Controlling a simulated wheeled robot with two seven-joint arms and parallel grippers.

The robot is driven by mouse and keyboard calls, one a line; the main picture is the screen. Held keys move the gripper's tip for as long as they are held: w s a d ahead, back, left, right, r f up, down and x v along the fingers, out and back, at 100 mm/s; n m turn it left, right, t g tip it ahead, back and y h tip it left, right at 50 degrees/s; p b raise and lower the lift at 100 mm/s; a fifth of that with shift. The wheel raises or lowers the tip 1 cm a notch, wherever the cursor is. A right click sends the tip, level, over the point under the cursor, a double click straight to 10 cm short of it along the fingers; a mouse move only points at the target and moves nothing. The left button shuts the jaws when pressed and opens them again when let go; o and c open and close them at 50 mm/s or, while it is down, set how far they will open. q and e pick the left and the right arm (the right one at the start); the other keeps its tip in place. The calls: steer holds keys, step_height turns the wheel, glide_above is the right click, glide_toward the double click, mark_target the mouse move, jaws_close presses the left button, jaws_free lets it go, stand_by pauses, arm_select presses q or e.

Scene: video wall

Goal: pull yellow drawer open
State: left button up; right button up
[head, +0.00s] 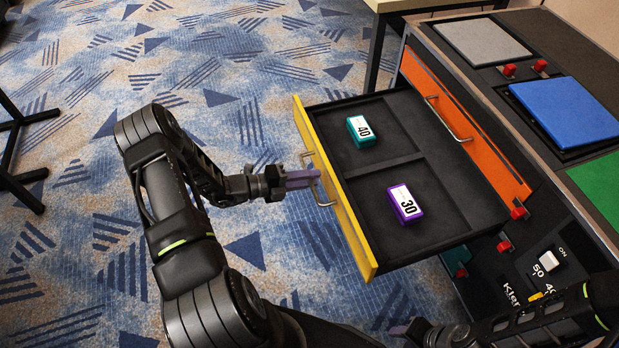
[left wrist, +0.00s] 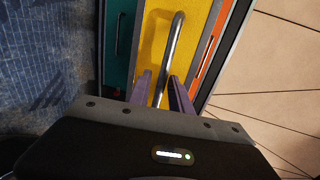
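The yellow drawer (head: 335,190) is pulled far out of the cabinet in the head view. Its yellow front and bar handle (head: 318,182) face left. My left gripper (head: 305,180) is at the handle. In the left wrist view the handle (left wrist: 177,35) runs between the two purple fingers (left wrist: 161,88), with small gaps beside it, so the gripper looks open around it. My right gripper (head: 402,329) is low in the head view, in front of the cabinet and apart from the drawer; its finger opening is unclear.
A teal block marked 40 (head: 361,131) and a purple block marked 30 (head: 405,203) lie in separate drawer compartments. An orange drawer front (head: 465,130) is behind. A blue panel (head: 566,110) is on the cabinet top.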

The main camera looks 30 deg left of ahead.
arm_select(q)
steer(key=shift+o, duration=0.5)
steer(key=v, duration=0.7)
steer(key=shift+s+a, duration=0.2)
steer(key=shift+s, duration=0.05)
